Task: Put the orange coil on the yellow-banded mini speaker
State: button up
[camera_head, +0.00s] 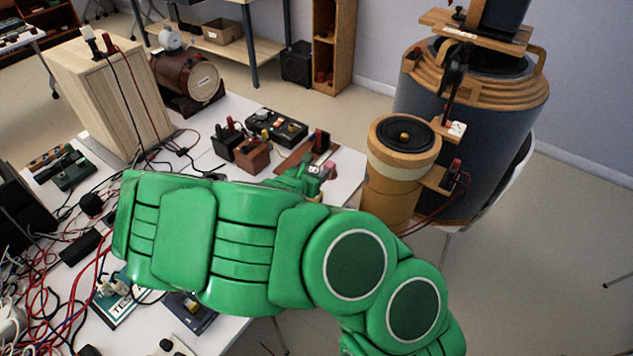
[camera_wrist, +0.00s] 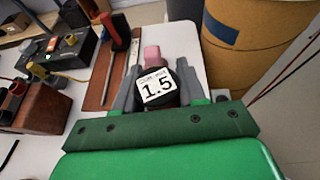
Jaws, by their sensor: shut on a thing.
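My gripper (camera_wrist: 158,78) is shut on a small dark thing with a white "1.5" label (camera_wrist: 157,90), between its grey fingers. In the head view my gripper (camera_head: 312,178) is at the table's right end, partly hidden by my green arm. A pink block (camera_wrist: 152,54) shows just beyond the label; I cannot tell whether it belongs to the held thing. No orange coil is clearly seen. A tan cylinder with a black speaker cone and a pale band (camera_head: 402,150) stands right of my gripper; I cannot tell whether it is the yellow-banded mini speaker.
A large dark cylinder with wooden rings (camera_head: 455,130) stands behind the tan one. A brown board with a red-and-black switch (camera_head: 300,158), a brown box (camera_head: 252,154) and a black control box (camera_head: 277,127) lie near my gripper. Tangled cables (camera_head: 60,290) cover the table's left.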

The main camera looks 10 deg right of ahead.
jog(key=shift+f, duration=1.8)
jog(key=shift+f, duration=0.1)
jog(key=o, duration=1.1)
jog(key=shift+c, duration=0.2)
jog(key=v, duration=1.2)
